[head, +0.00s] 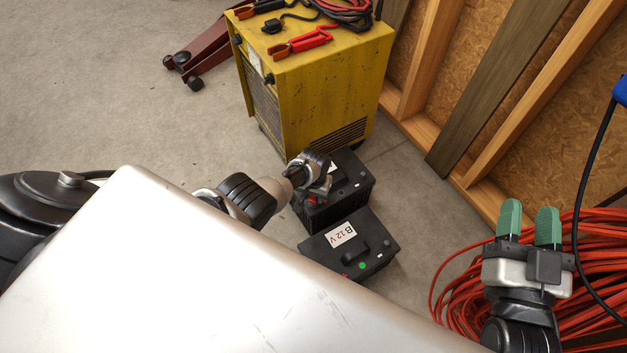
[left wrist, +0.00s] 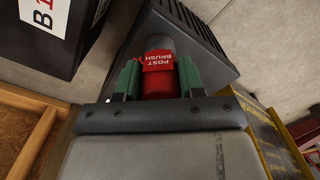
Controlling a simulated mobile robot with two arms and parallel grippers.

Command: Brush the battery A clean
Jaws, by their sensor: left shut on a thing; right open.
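Battery A (head: 346,196) is a black box on the floor, partly hidden by my left gripper (head: 316,184); I cannot read its label. In the left wrist view a black ribbed battery (left wrist: 200,40) lies beyond the fingers. My left gripper's green fingers (left wrist: 160,78) are shut on a red post brush (left wrist: 160,72) with a grey end that points at this battery. I cannot tell whether the brush touches a terminal. My right gripper (head: 528,222) is open and empty above the orange cable at the right.
A battery marked B 12V (head: 352,246) stands close in front of battery A, with a green dot on top. A yellow charger cabinet (head: 310,70) with clamps (head: 300,43) stands behind. Timber studs (head: 470,110) and coiled orange cable (head: 455,290) bound the right.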

